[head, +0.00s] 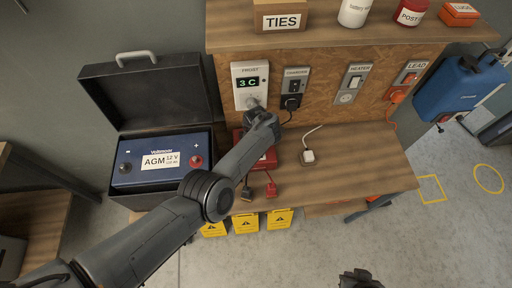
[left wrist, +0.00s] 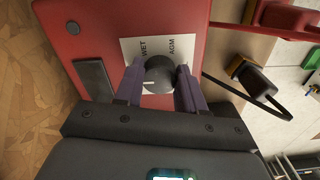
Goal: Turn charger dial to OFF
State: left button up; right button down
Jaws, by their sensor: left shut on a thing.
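The red charger (head: 270,161) lies on the bench, mostly hidden under my left arm in the head view. In the left wrist view its red face (left wrist: 95,30) carries a white label (left wrist: 148,47) reading WET and AGM. The round dark dial (left wrist: 160,70) sits on the label with a pale mark on it. My left gripper (left wrist: 161,82) is shut on the dial, one finger on each side. Any OFF marking is hidden. In the head view my left gripper (head: 258,126) is over the charger. My right gripper (head: 360,279) is small and dark at the bottom edge; its jaws are unclear.
An open case holds an AGM battery (head: 165,160) at left. Black (head: 247,193) and red (head: 271,189) clamps lie at the bench front. A white plug (head: 308,156) lies right of the charger. A frost display (head: 249,84) and several switches are on the back panel. The bench's right side is clear.

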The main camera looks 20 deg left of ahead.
pick_arm(q)
jog(key=o, duration=1.1)
jog(key=shift+c, duration=0.2)
jog(key=shift+r+p, duration=0.3)
jog(key=shift+r, duration=0.35)
notch_tip(320, 180, up, 10)
jog(key=p, duration=0.3)
jog(key=shift+f, duration=0.25)
